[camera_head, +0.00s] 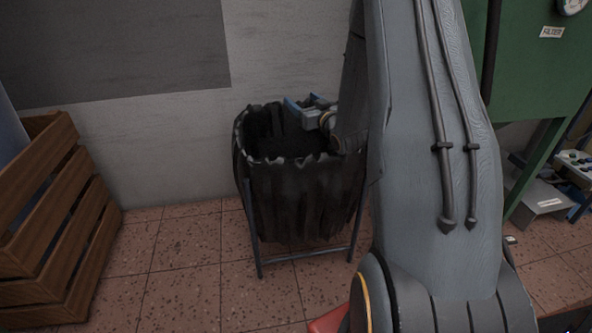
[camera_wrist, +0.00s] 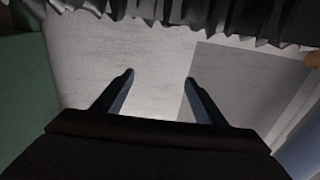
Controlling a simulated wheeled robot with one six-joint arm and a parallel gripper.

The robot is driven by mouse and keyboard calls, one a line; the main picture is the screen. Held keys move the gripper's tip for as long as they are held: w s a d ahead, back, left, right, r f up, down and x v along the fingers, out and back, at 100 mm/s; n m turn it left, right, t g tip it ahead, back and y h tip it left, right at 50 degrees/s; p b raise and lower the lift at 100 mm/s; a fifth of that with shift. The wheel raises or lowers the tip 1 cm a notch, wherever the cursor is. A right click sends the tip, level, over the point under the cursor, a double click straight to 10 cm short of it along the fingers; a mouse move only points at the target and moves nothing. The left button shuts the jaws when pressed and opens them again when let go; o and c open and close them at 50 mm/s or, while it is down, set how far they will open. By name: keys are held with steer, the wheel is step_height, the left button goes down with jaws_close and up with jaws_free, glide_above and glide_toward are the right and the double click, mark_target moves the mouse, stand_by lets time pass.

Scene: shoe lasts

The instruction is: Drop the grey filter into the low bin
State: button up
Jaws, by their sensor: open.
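The low bin (camera_head: 295,205) is a black bag with a ragged rim, hung on a dark metal frame against the wall. My gripper (camera_head: 305,103) is over the bin's mouth near its back rim, with its blue fingers apart. In the wrist view, the fingers (camera_wrist: 159,77) are spread with nothing between them, and the bin's ragged rim (camera_wrist: 200,18) runs along the top. The grey filter is not seen in either view. The inside of the bin is too dark to tell what lies in it.
A slatted wooden crate (camera_head: 55,220) stands at the left. A green cabinet (camera_head: 535,70) with a "FILTER" label is at the right, with a grey chute-like part (camera_head: 540,198) below it. The tiled floor between crate and bin is clear.

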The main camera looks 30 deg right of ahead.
step_height(320, 180, up, 10)
steer(key=p, duration=0.2)
steer(key=shift+p, duration=0.4)
steer(key=shift+a, duration=0.1)
